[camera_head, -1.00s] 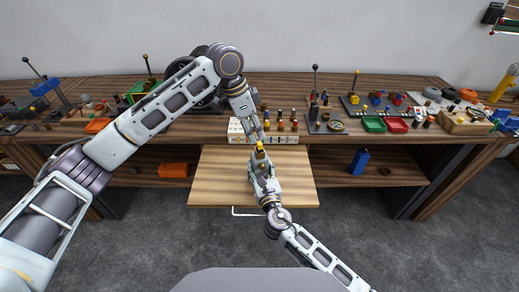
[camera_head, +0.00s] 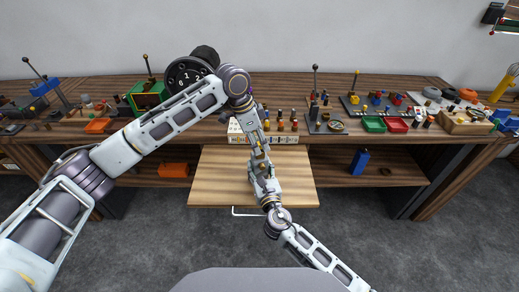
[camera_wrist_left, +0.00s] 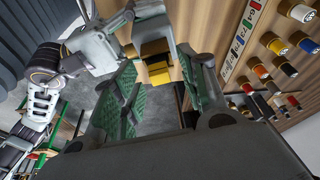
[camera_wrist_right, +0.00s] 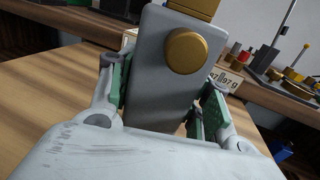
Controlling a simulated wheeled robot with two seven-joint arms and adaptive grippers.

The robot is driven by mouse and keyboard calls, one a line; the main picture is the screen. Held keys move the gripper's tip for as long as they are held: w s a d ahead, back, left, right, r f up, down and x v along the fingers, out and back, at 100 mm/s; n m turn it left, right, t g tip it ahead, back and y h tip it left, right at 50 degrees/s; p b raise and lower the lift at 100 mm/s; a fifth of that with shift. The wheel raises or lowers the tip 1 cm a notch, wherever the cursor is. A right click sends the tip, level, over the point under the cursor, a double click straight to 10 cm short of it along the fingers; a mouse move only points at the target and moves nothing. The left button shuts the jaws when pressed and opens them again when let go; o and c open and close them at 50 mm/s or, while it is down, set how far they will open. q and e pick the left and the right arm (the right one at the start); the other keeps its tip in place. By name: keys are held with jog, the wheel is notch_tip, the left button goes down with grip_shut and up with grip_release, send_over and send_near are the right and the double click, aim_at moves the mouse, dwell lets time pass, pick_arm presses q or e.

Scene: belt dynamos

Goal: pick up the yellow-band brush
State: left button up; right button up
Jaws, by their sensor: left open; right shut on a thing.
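My right gripper (camera_wrist_right: 165,85) is shut on a grey block (camera_wrist_right: 165,65) with a round brass knob and a yellow top. In the left wrist view the block's yellow end (camera_wrist_left: 157,68) faces the left gripper. My left gripper (camera_wrist_left: 160,85) is open, its green-padded fingers pointing at that end; I cannot tell if they touch it. In the head view the left gripper (camera_head: 259,149) is just above the right gripper (camera_head: 262,172).
A pale labelled strip (camera_head: 284,140) runs along the front of the brushes. A wooden pull-out board (camera_head: 214,181) lies below both grippers. A black numbered wheel (camera_head: 188,73) and green box (camera_head: 147,96) stand behind my left arm. Green and red trays (camera_head: 373,124) sit right.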

pick_arm(q)
jog(key=shift+c, duration=0.3)
pick_arm(e)
jog(key=shift+f, duration=0.2)
pick_arm(q)
jog(key=c, duration=0.8)
jog(key=shift+r, duration=0.1)
jog(key=shift+c, duration=0.2)
notch_tip(320, 180, up, 10)
notch_tip(320, 180, up, 4)
send_over(258, 143)
jog(key=shift+s+r, duration=0.1)
jog(key=shift+r, duration=0.05)
dwell(0.9)
dwell(0.4)
pick_arm(e)
jog(key=o, duration=1.5)
jog(key=shift+r, duration=0.1)
